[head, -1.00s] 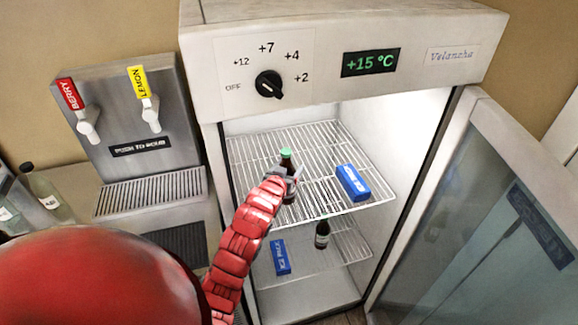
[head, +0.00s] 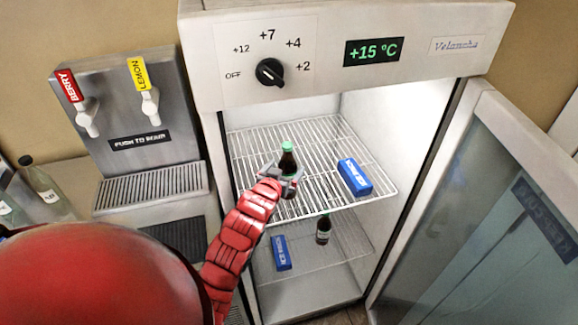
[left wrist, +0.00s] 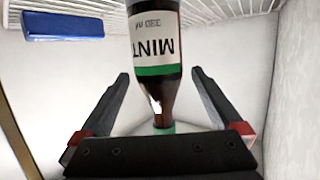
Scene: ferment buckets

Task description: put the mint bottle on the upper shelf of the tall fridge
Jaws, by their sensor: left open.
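The mint bottle (head: 288,161), dark brown with a green cap, stands upright on the upper wire shelf (head: 319,187) of the open tall fridge (head: 233,60). In the left wrist view the bottle (left wrist: 155,45) appears upside down, with its MINT label and green band readable. My left gripper (head: 283,180) is inside the fridge at the near side of the bottle. Its two fingers are spread, one on each side of the bottle's outline, with a visible gap to each. My right gripper is not in view.
A blue ice pack (head: 354,177) lies right of the bottle on the upper shelf. The lower shelf holds another ice pack (head: 281,253) and a dark bottle (head: 323,229). The glass door (head: 480,220) stands open at the right. A drink dispenser (head: 128,120) is at the left.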

